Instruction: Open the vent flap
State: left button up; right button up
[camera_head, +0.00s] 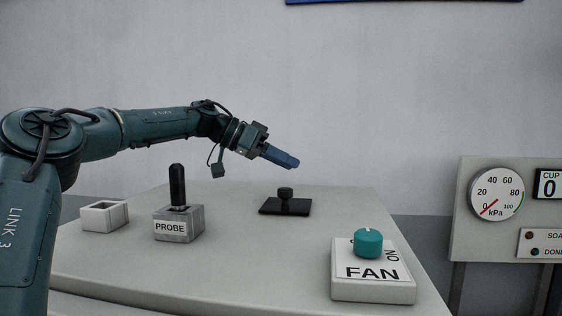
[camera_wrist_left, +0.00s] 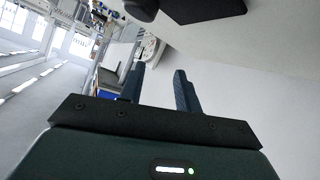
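A flat black plate (camera_head: 268,209) with a black knob (camera_head: 286,195) on it lies toward the back of the table; it looks like the vent flap, though no label shows. In the left wrist view a dark plate (camera_wrist_left: 205,8) and a rounded dark knob (camera_wrist_left: 142,8) show at the top edge, partly cut off. My left gripper (camera_head: 292,163) hangs above the plate, apart from the knob, its blue fingers angled down to the right. In the left wrist view its two fingers (camera_wrist_left: 159,90) stand apart with nothing between them. My right gripper is not in view.
A grey block labelled PROBE (camera_head: 180,226) holds an upright black handle (camera_head: 177,185). A small white open box (camera_head: 104,216) stands at left. A FAN box (camera_head: 372,290) with a teal knob (camera_head: 368,243) stands front right. A gauge panel (camera_head: 497,194) is at right, its needle near 0. The table middle is clear.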

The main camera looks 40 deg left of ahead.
pick_arm(q)
jog(key=o, duration=0.4)
jog(key=shift+a+f, duration=0.1)
jog(key=shift+a, duration=0.05)
jog(key=shift+c, duration=0.2)
jog(key=v, duration=1.3)
jog(key=shift+r, duration=0.2)
jog(key=shift+f, duration=0.1)
